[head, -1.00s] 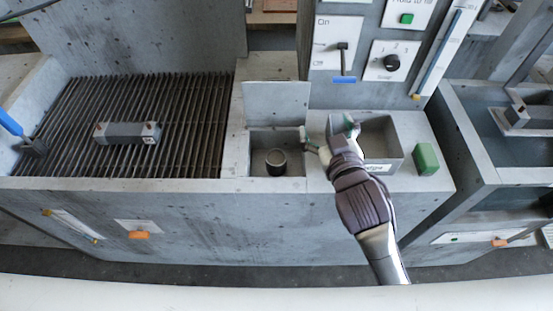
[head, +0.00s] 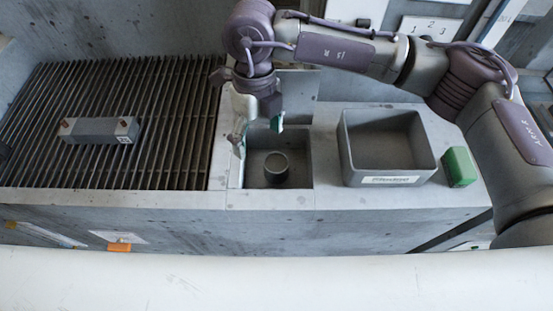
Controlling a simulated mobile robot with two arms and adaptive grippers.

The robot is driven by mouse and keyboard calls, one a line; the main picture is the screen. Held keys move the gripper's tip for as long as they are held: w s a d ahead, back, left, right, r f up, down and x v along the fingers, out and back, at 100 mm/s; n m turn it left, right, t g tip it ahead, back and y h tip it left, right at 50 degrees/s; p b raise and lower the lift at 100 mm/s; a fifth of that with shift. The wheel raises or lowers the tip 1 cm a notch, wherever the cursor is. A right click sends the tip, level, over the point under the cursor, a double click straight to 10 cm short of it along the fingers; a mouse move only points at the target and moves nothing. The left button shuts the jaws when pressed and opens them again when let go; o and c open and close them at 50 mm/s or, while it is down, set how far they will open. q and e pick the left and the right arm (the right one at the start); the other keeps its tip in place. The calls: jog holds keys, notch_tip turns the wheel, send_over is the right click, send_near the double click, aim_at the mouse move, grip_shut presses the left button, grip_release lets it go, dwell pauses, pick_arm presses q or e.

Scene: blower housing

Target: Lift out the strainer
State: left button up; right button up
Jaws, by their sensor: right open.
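The strainer (head: 276,167) is a small dark grey cup with an open round top. It stands in a square recess (head: 300,178) in the concrete bench, near the middle of the head view. My right gripper (head: 259,138) hangs above the back left of the recess, pointing down. Its two fingers with green pads are apart and nothing is between them. It is apart from the strainer, above and slightly left of it. My left gripper is out of the picture.
A grey bin (head: 388,148) with a label stands right of the recess, with a green block (head: 459,167) beside it. A raised panel (head: 302,92) stands behind the recess. A slatted grate (head: 170,120) on the left carries a grey metal bar (head: 98,130).

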aim_at(276, 162)
jog(key=shift+w+d+f+t+h, duration=0.2)
jog(key=shift+w+d+h, duration=0.2)
jog(key=shift+d, duration=0.2)
jog(key=shift+w+d+f+t+h, duration=0.1)
jog(key=shift+w+d+t+h, duration=0.15)
jog(key=shift+w+d, duration=0.3)
jog(key=f, duration=0.2)
jog(key=f+p, duration=0.1)
jog(key=f, duration=0.1)
jog(key=s+f, duration=0.1)
jog(key=f, duration=0.1)
jog(key=shift+d+f, duration=0.3)
jog(key=shift+d, duration=0.1)
jog(key=shift+s+d+f+p, duration=0.1)
jog(key=shift+f+p, duration=0.1)
jog(key=shift+f, duration=0.8)
jog(key=shift+s+d+f+p, duration=0.15)
jog(key=shift+f+p, duration=0.1)
jog(key=shift+f, duration=0.75)
jog(key=shift+s+d+f+p, duration=0.1)
jog(key=shift+f+p, duration=0.1)
jog(key=shift+f, duration=0.8)
jog(key=c, duration=1.3)
jog(key=shift+r, duration=0.1)
jog(key=shift+c, duration=0.2)
notch_tip(276, 162, up, 10)
jog(key=shift+f+b, duration=0.1)
jog(key=shift+b, duration=0.8)
